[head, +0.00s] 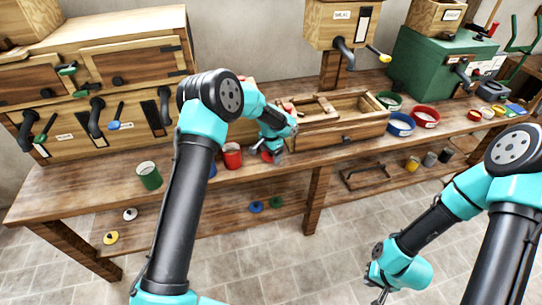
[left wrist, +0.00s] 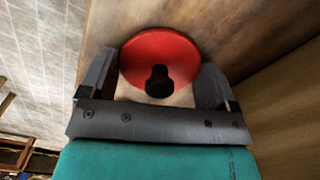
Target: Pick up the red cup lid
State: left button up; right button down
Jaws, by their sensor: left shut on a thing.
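The red cup lid (left wrist: 160,58) is a round red disc with a black knob, between the two fingers of my left gripper (left wrist: 157,90) in the left wrist view. My left gripper is shut on it. In the head view the left gripper (head: 273,152) is low over the front part of the bench, and a bit of the red lid (head: 266,156) shows beside it. I cannot tell if the lid touches the bench. The red cup (head: 232,155) stands just left of the gripper. My right gripper (head: 378,286) hangs over the floor at lower right; its fingers are too small to judge.
A green cup (head: 149,175) stands at the left of the bench (head: 85,190). A wooden tray (head: 345,130) lies right of my left gripper. Blue (head: 401,124) and red bowls (head: 425,116) stand further right. Blue (head: 256,207) and green lids (head: 276,202) lie on the lower shelf.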

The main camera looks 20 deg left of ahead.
pick_arm(q)
jog(key=shift+r, duration=0.45)
notch_tip(320, 180, up, 3)
jog(key=s+d+r, duration=0.1)
jog(key=s+d, duration=0.3)
jog(key=s, duration=1.1)
jog(key=shift+s+d, duration=0.2)
jog(key=s+a+r+n, duration=0.5)
jog(key=s+a+r, duration=0.1)
jog(key=a+r, duration=0.3)
jog(key=shift+s+a+r, duration=0.25)
jog(key=shift+s+a, duration=0.15)
jog(key=shift+a, duration=0.35)
